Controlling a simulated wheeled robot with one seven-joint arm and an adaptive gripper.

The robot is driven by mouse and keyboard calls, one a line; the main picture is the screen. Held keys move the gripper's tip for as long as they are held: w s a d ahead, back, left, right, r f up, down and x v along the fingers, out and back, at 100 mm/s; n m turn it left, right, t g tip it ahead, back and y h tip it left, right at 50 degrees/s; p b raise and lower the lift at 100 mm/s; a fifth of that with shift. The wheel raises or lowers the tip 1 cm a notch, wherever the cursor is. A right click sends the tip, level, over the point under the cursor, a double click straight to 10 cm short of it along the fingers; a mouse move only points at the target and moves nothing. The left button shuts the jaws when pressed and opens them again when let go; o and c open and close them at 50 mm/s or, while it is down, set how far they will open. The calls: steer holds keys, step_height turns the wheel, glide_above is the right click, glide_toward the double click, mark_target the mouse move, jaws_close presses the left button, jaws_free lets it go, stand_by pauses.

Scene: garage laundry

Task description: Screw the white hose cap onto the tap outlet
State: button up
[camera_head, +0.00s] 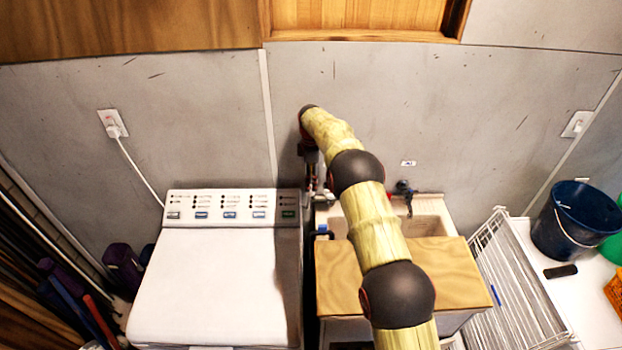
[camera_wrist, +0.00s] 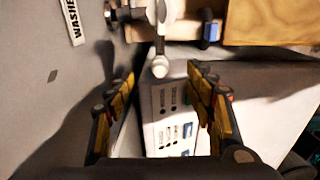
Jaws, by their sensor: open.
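In the wrist view, a tap (camera_wrist: 136,13) with a dark part on the wall side sticks out near the top. A whitish ring-like part and a short pale stem lead from it to a rounded white end piece (camera_wrist: 160,68), which looks like the white hose cap. I cannot tell whether it is seated on the tap outlet or threaded. My gripper (camera_wrist: 162,88) is open, its yellow-and-dark fingers to either side of the white piece, with visible gaps and no contact seen. In the head view my gripper (camera_head: 311,170) is by the wall, between washer and sink; my arm hides part of this area.
The washing machine's control panel (camera_head: 232,206) lies just left of my gripper. The sink (camera_head: 430,222) with a wooden board (camera_head: 450,265) across its front is right. A second dark tap (camera_head: 403,190) stands behind the sink. A "WASHER" label (camera_wrist: 72,20) is on the wall.

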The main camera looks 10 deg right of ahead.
steer(key=shift+f+b, duration=0.9)
steer(key=shift+f, duration=1.3)
steer(key=c, duration=0.3)
jaws_close()
stand_by(1.2)
steer(key=m, duration=0.4)
steer(key=shift+f, duration=0.1)
steer(key=c, duration=0.5)
jaws_free()
steer(key=shift+m, duration=0.5)
steer(key=shift+c, duration=0.2)
steer(key=o, duration=0.5)
step_height(320, 180, up, 12)
steer(key=shift+r, duration=0.1)
